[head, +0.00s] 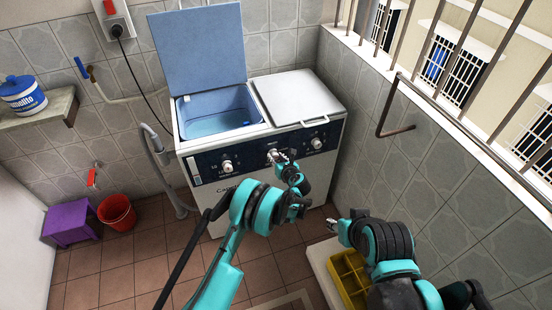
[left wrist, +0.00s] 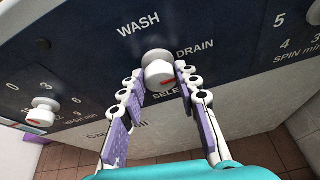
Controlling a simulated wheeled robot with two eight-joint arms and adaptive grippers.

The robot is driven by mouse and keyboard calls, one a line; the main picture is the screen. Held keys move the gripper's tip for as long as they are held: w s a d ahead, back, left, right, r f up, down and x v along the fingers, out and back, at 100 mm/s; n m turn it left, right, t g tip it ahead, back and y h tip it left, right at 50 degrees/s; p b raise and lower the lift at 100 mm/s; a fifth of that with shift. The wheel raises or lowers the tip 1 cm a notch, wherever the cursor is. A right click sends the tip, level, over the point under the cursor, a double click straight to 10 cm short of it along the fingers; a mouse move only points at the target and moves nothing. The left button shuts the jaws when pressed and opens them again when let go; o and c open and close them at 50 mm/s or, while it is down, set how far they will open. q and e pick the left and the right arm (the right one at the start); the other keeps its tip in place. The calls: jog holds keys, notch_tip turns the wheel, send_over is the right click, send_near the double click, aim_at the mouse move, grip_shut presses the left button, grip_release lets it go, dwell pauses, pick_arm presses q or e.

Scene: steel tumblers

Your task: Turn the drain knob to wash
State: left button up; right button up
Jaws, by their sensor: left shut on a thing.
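The washing machine (head: 262,135) stands against the back wall, with several white knobs along its dark blue panel. The drain knob (left wrist: 158,68), white and round, is the middle one, between the labels WASH at its upper left and DRAIN at its right. A red mark shows on its lower face; which label it is set to I cannot tell. My left gripper (head: 282,158) is at this knob; in the left wrist view its fingers (left wrist: 160,76) are on both sides of it, shut on it. My right gripper (head: 341,232) is low at the right, away from the machine; its fingers are too small to read.
The blue lid (head: 196,47) stands open over a tub of water; the white right lid (head: 297,97) is closed. A yellow crate (head: 350,280) is beneath my right arm. A red bucket (head: 117,212) and purple stool (head: 69,222) stand left. The front floor is partly clear.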

pick_arm(q)
jog(key=n+h, duration=0.1)
jog(key=n, duration=0.1)
jog(key=shift+a+n+t+h, duration=0.15)
jog(key=shift+n+t+h, duration=0.25)
jog(key=shift+s+a+f+n+t+h, duration=0.15)
jog(key=shift+n+t+h, duration=0.5)
jog(key=shift+n, duration=1.1)
jog(key=shift+w+f+n+t+h, duration=0.1)
jog(key=shift+n+t+h, duration=0.55)
jog(key=shift+n, duration=1.05)
jog(key=shift+s+a+f+n+t+h, duration=0.15)
jog(key=shift+n+t+h, duration=0.5)
jog(key=shift+n, duration=1.1)
jog(key=shift+w+d, duration=0.1)
jog(key=o, duration=1.2)
jog(key=shift+c, duration=0.2)
